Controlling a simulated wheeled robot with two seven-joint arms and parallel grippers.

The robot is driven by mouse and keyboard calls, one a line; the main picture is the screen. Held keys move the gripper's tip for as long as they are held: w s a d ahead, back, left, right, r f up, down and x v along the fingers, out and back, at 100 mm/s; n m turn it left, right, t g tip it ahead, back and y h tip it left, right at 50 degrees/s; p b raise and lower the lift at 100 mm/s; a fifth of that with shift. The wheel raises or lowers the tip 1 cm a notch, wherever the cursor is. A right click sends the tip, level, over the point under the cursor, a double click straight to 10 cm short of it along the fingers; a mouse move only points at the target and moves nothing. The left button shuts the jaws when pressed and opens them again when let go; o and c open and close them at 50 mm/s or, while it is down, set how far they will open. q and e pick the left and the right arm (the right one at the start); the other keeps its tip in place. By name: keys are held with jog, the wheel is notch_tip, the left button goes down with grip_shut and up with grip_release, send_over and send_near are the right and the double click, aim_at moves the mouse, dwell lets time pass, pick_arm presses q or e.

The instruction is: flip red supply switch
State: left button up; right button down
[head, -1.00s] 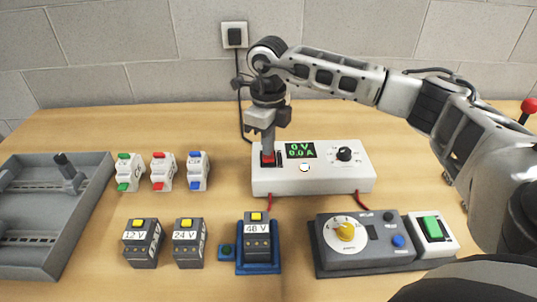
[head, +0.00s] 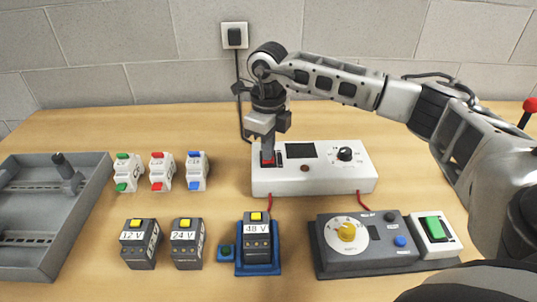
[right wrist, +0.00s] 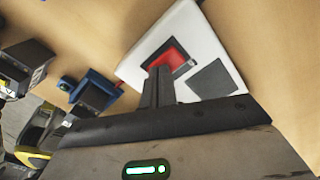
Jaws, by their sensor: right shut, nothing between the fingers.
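The white power supply (head: 320,183) stands at the back middle of the bench. Its display (head: 301,150) is dark. The red supply switch (head: 268,163) is at its left end, partly covered by my right gripper (head: 267,150). In the right wrist view the red switch (right wrist: 179,57) shows at the tips of my right gripper (right wrist: 160,75). The right gripper is shut and empty, pointing down, its tips at or touching the switch. My left gripper is not in view.
A 48 V module (head: 257,245) sits in a blue base in front of the supply. A grey dial box (head: 367,246) and green switch (head: 433,227) are front right. Several breakers and modules and a grey tray (head: 40,245) are left.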

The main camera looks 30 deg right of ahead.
jog(key=shift+f, duration=0.15)
jog(key=shift+r+p, duration=1.1)
jog(key=shift+r, duration=0.45)
jog(key=shift+r+p, duration=1.35)
jog(key=shift+r, duration=0.65)
